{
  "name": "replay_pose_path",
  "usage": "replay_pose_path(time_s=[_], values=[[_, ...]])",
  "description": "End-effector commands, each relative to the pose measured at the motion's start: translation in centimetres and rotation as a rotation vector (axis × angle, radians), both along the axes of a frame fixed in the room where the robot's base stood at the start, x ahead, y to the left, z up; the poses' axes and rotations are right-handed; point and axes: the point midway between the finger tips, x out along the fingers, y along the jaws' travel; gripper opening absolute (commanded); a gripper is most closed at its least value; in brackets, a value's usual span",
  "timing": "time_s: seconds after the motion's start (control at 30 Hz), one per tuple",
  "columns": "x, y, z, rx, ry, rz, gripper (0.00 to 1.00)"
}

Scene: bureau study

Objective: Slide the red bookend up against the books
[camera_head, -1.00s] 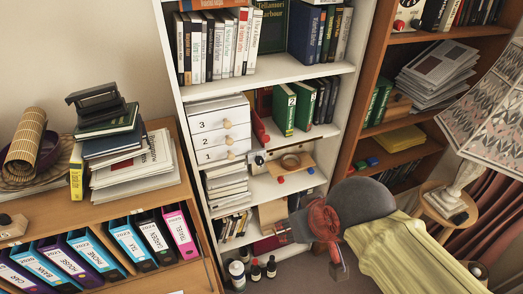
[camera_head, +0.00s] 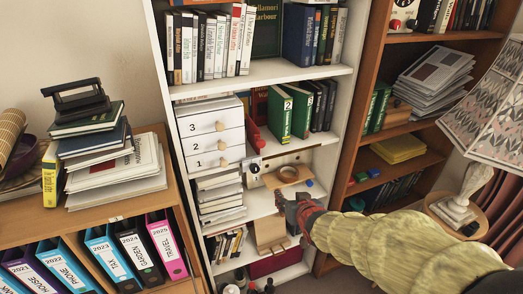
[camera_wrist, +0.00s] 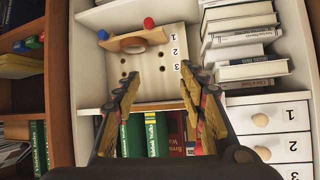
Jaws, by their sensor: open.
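The red bookend (camera_head: 252,132) stands on the white bookcase's middle shelf, just right of the small white drawers. The books, two green volumes (camera_head: 281,114) with dark ones to their right, stand on the same shelf to its right. A dark red book shows behind, between them. My gripper (camera_head: 296,204) is open and empty in front of the bookcase, below that shelf's level. In the wrist view, which is turned upside down, the green books (camera_wrist: 143,135) show between the open fingers (camera_wrist: 158,84). The bookend is largely hidden behind the right finger there, and I cannot make it out clearly.
The drawer unit (camera_head: 213,138) stands close left of the bookend. A binder shelf is at left.

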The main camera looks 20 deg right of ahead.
Motion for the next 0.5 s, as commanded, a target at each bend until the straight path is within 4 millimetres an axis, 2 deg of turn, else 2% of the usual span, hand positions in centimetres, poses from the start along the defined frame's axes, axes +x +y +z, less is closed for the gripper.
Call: replay_pose_path(time_s=[0.1,0.2,0.3,0.4,0.5], values=[[3.1,1.3,3.2,0.037,-0.195,0.046,0.42],[4.6,2.6,7.3,0.071,-0.356,0.088,0.42],[5.2,3.6,10.6,0.106,-0.474,0.121,0.42],[5.3,4.2,12.3,0.135,-0.541,0.137,0.42],[5.5,4.4,13.0,0.155,-0.567,0.138,0.42]])
